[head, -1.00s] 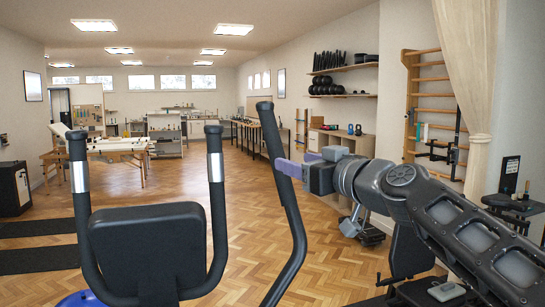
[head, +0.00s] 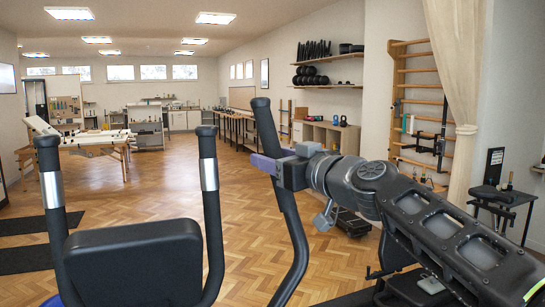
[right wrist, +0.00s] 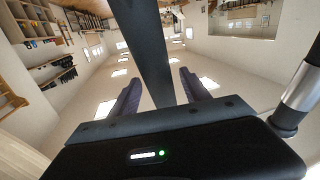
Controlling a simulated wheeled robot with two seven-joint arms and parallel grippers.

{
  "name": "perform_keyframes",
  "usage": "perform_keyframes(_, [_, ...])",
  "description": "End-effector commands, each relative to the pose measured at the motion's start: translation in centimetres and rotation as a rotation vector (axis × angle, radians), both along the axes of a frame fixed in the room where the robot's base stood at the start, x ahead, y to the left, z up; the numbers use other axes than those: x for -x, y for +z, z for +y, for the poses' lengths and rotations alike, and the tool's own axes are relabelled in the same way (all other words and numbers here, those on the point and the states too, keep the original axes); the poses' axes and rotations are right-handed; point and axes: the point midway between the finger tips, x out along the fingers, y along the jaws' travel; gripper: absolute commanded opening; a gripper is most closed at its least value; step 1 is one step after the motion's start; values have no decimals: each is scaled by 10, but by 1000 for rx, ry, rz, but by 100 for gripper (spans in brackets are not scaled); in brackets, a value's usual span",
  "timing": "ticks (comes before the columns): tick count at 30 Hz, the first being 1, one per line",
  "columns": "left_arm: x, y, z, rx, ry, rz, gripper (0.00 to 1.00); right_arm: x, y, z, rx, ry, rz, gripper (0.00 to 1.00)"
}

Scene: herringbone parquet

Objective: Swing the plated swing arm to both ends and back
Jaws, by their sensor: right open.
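The swing arm (head: 281,195) is a tall dark curved bar, right of two dark handles with shiny plated bands. I see no plating on the bar itself. My right gripper (head: 268,161) is at the bar's upper part, its purple fingers open. In the right wrist view the dark bar (right wrist: 152,55) runs between the two open fingers (right wrist: 159,82). Whether the fingers touch it, I cannot tell. The bar's lower end is out of frame. My left gripper is not in view.
The left banded handle (head: 52,190) and right banded handle (head: 209,180) rise beside a dark pad (head: 135,260). A banded handle also shows at the right of the wrist view (right wrist: 300,85). A wooden wall ladder (head: 418,100) stands at right.

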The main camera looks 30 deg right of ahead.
Motion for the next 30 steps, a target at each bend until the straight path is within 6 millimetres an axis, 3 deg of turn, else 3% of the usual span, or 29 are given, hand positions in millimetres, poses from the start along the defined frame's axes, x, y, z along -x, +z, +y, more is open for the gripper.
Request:
perform_keyframes(21, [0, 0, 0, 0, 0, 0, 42, 0, 0, 0, 0, 0, 0, 0])
perform_keyframes(30, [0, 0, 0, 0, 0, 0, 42, 0, 0, 0, 0, 0, 0, 0])
